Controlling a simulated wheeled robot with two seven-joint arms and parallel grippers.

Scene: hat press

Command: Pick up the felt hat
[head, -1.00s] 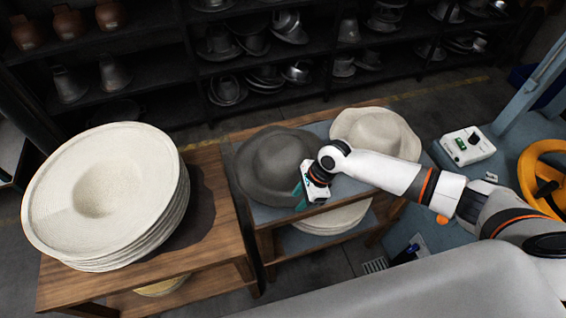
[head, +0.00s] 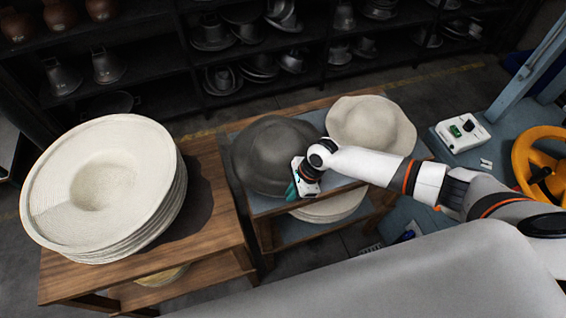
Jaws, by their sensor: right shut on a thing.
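A dark grey felt hat (head: 272,150) sits on the blue-grey top of a low wooden table, left of a cream felt hat (head: 371,124) on the same top. My right gripper (head: 292,191) is at the grey hat's near right brim and is shut on it. The gripper body hides part of that brim, so the exact grip is hard to see. I cannot tell whether the brim is lifted clear of the top. My left gripper is not in view.
A stack of cream hats (head: 105,185) stands on a wooden table (head: 208,235) at the left. More cream hats lie on the shelf below the grey hat. A yellow handwheel (head: 523,160) and a white control box (head: 462,132) are at the right. Dark shelves with metal forms line the back.

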